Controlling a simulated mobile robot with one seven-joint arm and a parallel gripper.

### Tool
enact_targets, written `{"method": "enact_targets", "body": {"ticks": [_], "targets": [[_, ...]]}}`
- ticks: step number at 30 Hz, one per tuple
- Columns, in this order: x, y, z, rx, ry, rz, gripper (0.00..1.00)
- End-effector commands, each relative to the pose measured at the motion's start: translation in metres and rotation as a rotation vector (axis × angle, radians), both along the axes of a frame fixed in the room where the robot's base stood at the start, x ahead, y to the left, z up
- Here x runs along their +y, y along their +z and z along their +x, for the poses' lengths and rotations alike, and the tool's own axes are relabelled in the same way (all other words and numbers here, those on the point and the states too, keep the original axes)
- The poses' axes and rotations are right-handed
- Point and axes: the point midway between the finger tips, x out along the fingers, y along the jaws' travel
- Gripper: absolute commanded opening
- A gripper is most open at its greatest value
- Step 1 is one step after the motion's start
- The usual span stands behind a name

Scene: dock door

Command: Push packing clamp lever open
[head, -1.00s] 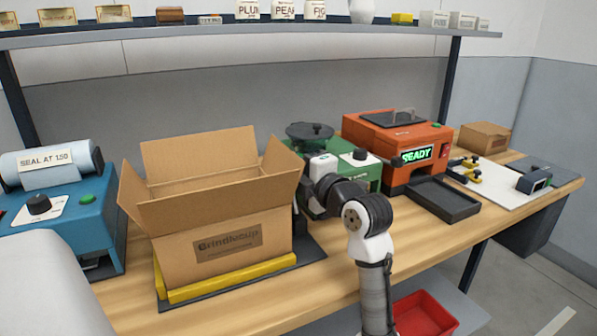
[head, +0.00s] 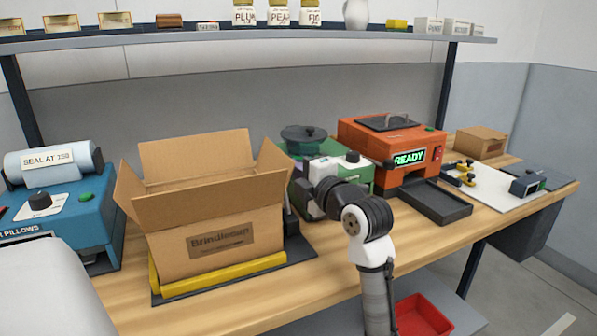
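An open cardboard box (head: 222,240) marked "Brindlecup" stands on a dark base plate (head: 300,249), with a yellow bar (head: 225,274) along its front foot. A dark upright piece (head: 291,222) stands close to the box's right side. It may be the packing clamp lever, but I cannot tell for sure. My arm reaches up from the bottom, and its white end with my gripper (head: 308,203) is just right of that piece. The fingers are too small and partly hidden to read, and I cannot tell whether they touch it.
A blue sealer (head: 65,220) stands at left. A green machine (head: 361,176) is behind my arm, with an orange machine (head: 405,150) reading "READY" beside it. A black tray (head: 435,203) and a white board (head: 490,190) lie to the right. A red bin (head: 420,315) is below.

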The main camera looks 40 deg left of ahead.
Motion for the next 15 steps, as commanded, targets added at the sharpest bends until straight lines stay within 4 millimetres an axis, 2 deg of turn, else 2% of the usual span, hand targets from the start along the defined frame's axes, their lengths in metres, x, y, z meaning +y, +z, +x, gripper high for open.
{"method": "enact_targets", "body": {"ticks": [3, 9, 15], "targets": [[-0.002, 0.002, -0.003, -0.002, -0.001, 0.001, 0.0], [-0.052, 0.01, -0.015, -0.004, -0.002, 0.001, 0.0], [-0.083, 0.018, -0.022, -0.002, -0.001, 0.001, 0.0]]}}
